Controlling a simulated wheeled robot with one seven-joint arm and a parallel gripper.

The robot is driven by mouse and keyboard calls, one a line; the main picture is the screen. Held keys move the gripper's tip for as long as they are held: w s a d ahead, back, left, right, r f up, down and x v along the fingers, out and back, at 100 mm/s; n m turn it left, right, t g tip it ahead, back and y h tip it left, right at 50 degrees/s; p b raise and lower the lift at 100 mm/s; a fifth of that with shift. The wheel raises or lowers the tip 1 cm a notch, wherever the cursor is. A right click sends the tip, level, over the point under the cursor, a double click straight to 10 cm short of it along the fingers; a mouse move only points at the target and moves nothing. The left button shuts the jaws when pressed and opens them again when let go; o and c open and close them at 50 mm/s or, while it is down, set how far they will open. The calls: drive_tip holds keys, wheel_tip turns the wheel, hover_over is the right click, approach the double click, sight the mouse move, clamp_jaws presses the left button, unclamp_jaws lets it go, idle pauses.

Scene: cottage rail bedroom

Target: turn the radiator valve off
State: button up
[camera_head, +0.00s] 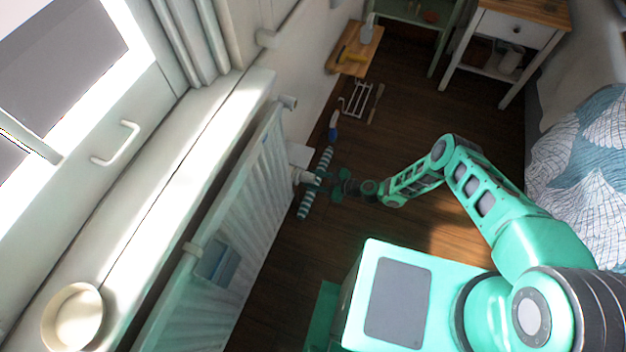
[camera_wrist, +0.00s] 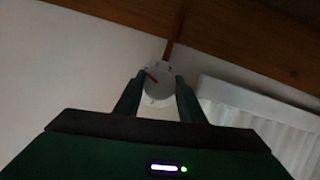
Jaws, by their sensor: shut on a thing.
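The radiator valve (camera_wrist: 159,84) is a round white knob with a red mark and small dark markings on its face. In the wrist view the two fingers of my gripper (camera_wrist: 157,98) sit on either side of it and are shut on it. The red mark points to the upper left of the dial. In the head view the valve (camera_head: 302,177) is a small white cylinder at the far end of the white radiator (camera_head: 245,215), and my gripper (camera_head: 322,180) reaches it from the right. The radiator also shows at the right of the wrist view (camera_wrist: 255,110).
A striped roll (camera_head: 308,203) lies by the valve, close to my gripper. A small wooden stand (camera_head: 347,72), a white rack (camera_head: 357,100) and a white side table (camera_head: 497,52) stand or lie farther back. A bed (camera_head: 585,150) is at the right. A bowl (camera_head: 75,318) is on the sill.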

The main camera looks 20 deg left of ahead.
drive_tip(key=shift+n+t, duration=1)
drive_tip(key=shift+n, duration=0.6)
drive_tip(key=shift+n+t, duration=0.3)
drive_tip(key=o, duration=1)
drive_tip(key=shift+o, duration=0.2)
drive_tip(key=v, duration=1)
drive_tip(key=shift+d, duration=0.45)
